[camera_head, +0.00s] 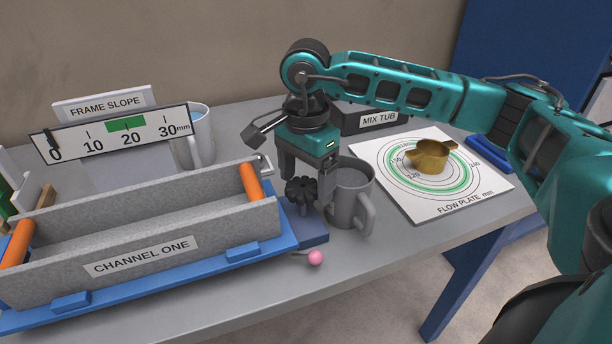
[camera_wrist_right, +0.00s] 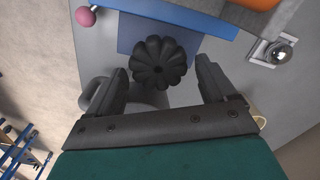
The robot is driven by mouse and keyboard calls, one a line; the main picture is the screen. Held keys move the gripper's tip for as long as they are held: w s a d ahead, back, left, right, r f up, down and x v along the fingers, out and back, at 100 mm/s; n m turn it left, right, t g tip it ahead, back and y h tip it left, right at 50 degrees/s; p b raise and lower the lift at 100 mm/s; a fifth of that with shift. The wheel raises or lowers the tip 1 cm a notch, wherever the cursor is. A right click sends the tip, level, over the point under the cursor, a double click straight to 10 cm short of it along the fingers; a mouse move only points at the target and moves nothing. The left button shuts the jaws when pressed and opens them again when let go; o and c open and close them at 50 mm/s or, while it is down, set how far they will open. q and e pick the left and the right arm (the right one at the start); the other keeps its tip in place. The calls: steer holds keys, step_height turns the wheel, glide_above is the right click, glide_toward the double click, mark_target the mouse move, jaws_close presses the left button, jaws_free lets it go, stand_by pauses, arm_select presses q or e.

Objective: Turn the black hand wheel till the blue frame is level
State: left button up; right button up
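The black hand wheel (camera_head: 301,189) is a lobed knob at the right end of the blue frame (camera_head: 250,252), which carries the grey channel. My right gripper (camera_head: 305,185) points down over the wheel, open, with one finger to each side of it. In the right wrist view the wheel (camera_wrist_right: 157,62) lies between the tips of my right gripper (camera_wrist_right: 162,75), with gaps on both sides. The frame slope scale (camera_head: 110,137) has a green band between 10 and 30 mm; a dark pointer (camera_head: 50,140) stands near 0. My left gripper is out of view.
A grey mug (camera_head: 345,200) stands close right of the gripper. A pink ball (camera_head: 316,258) is on a thin rod near the table front. The mix tub (camera_head: 365,118) is behind; the flow plate (camera_head: 475,200) with a brass cup (camera_head: 432,157) lies right. A white mug (camera_head: 200,135) stands behind the channel.

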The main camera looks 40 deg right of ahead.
mark_target(306, 184)
step_height(306, 184, up, 13)
steer(key=shift+f+p, duration=0.1)
steer(key=shift+p, duration=0.35)
stand_by(0.7)
